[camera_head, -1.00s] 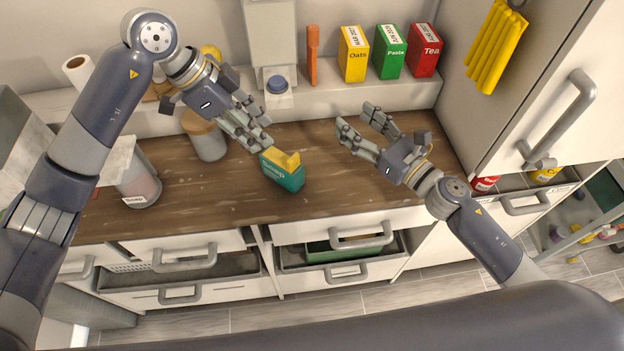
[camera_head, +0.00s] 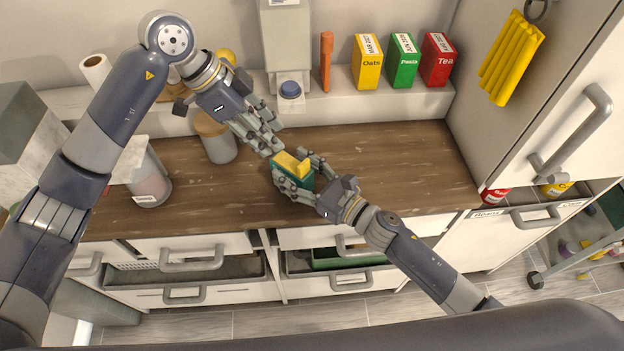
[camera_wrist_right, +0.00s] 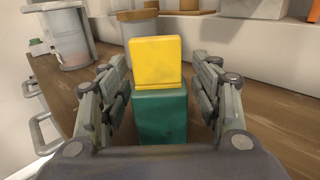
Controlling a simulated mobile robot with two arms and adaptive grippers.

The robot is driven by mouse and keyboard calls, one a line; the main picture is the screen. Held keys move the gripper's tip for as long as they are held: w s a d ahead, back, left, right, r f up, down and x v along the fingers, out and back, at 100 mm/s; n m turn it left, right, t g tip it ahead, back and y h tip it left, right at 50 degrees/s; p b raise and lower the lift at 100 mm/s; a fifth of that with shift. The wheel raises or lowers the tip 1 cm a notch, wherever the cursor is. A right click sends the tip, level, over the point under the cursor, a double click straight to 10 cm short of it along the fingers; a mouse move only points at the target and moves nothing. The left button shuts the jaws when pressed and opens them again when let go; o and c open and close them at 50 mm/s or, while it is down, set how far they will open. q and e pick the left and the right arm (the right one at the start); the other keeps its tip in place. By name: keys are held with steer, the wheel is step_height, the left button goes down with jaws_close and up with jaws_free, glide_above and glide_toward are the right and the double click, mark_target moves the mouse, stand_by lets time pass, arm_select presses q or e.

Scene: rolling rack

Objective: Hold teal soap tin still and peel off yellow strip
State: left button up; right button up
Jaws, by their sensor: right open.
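The teal soap tin (camera_head: 306,182) stands upright on the wooden counter, partly hidden by my right fingers. The yellow strip (camera_head: 288,162) is on its top, with a raised part. In the right wrist view the yellow strip (camera_wrist_right: 156,62) stands above the teal tin (camera_wrist_right: 160,116). My right gripper (camera_head: 292,169) is open, with one finger on each side of the tin; the wrist view shows gaps on both sides. My left gripper (camera_head: 276,139) looks open and empty, its fingertips close to the strip at the upper left. I cannot tell whether it touches.
A lidded canister (camera_head: 216,140) and a glass jar (camera_head: 150,178) stand on the counter to the left. A shelf behind holds a dispenser (camera_head: 288,55) and Oats (camera_head: 367,62), Pasta (camera_head: 404,62) and Tea (camera_head: 437,60) boxes. The counter (camera_head: 400,165) to the right is clear.

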mark_target(284, 163)
steer(key=shift+x, duration=1.8)
steer(key=c, duration=0.3)
steer(key=shift+c, duration=0.2)
steer(key=c, duration=0.9)
steer(key=shift+o, duration=0.2)
